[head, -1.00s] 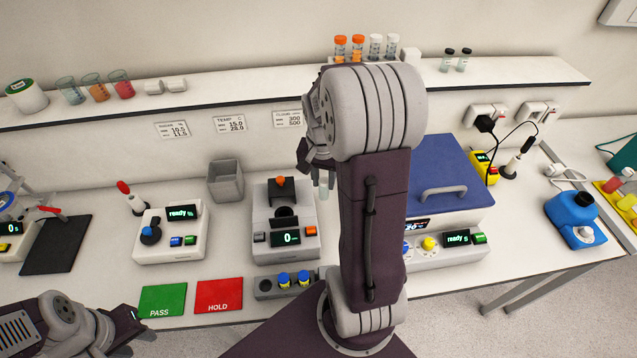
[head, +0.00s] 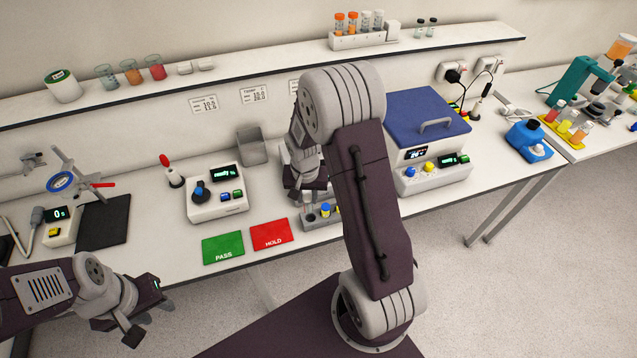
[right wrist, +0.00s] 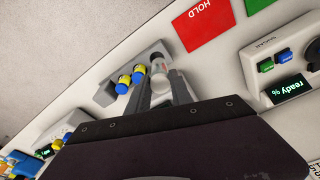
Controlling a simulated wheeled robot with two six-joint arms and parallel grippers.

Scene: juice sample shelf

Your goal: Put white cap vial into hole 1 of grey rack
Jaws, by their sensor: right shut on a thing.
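The grey rack (head: 309,224) stands on the bench right of the red HOLD mat. Two blue-and-yellow capped vials stand in it, clearer in the right wrist view (right wrist: 122,84). My right gripper (right wrist: 163,88) is shut on a pale vial (right wrist: 158,70), over the rack's end closest to the HOLD mat. In the head view, my right gripper (head: 307,190) is low over the rack and hides much of this vial. I cannot tell whether the vial's lower end is inside the hole. My left gripper (head: 150,312) is open and empty in front of the bench.
The red HOLD mat (head: 271,235) and green PASS mat (head: 223,248) lie left of the rack. A blue-lidded machine (head: 428,120) stands to the right. A white meter (head: 217,202) and grey bin (head: 252,148) stand behind left. A shelf rack (head: 350,40) holds orange- and white-capped vials.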

